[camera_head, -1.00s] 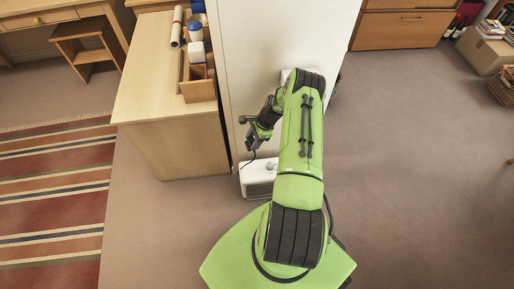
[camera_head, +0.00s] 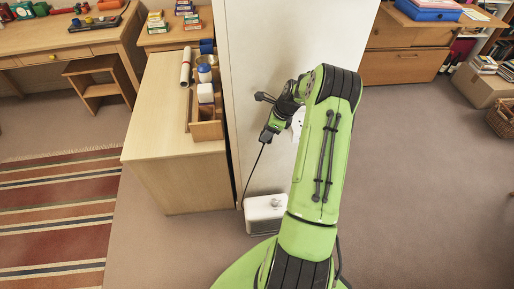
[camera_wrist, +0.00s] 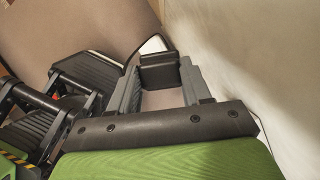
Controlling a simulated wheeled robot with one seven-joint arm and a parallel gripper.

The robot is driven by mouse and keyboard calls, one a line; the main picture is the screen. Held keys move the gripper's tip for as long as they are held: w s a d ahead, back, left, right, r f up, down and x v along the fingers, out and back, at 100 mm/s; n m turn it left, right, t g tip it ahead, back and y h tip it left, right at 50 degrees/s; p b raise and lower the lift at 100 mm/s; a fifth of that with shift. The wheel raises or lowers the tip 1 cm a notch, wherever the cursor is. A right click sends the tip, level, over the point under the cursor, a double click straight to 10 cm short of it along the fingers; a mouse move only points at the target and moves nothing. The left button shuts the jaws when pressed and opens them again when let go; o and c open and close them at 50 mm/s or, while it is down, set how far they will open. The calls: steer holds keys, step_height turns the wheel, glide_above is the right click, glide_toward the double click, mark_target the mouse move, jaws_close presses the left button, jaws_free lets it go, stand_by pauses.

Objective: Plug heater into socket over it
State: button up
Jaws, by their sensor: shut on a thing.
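The heater (camera_head: 265,213) is a small white box on the floor against the pale wall. Its dark cord (camera_head: 252,176) rises from it to my gripper (camera_head: 267,136). My gripper is shut on the black plug (camera_wrist: 160,72), which shows between the fingers in the wrist view, and holds it well above the heater, near the wall. The white socket (camera_head: 298,122) on the wall is just right of my gripper and partly hidden behind my arm. The plug is apart from the socket as far as I can see.
A wooden cabinet (camera_head: 175,165) with an open wooden box (camera_head: 207,128) on top stands left of the wall. A striped rug (camera_head: 60,215) lies at left. The carpet at right is clear.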

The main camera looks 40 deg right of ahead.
steer(key=s+d+r+m+h+p, duration=0.1)
steer(key=d+r+m, duration=0.15)
steer(key=r, duration=0.25)
steer(key=s+d+r+m+h+p, duration=0.1)
steer(key=d+r+m, duration=0.1)
steer(key=r+m, duration=0.3)
steer(key=s+d+r+m+h+p, duration=0.1)
steer(key=s+d+r+m+h, duration=0.25)
steer(key=d+m, duration=0.3)
steer(key=shift+y, duration=0.45)
steer(key=f+b, duration=0.4)
steer(key=f, duration=0.1)
steer(key=shift+s+d+f+b, duration=0.15)
steer(key=shift+s+f+b, duration=0.1)
steer(key=shift+s+b, duration=0.15)
steer(key=shift+f+b, duration=0.65)
steer(key=shift+f, duration=0.7)
steer(key=o, duration=1.1)
steer(key=shift+o, duration=0.2)
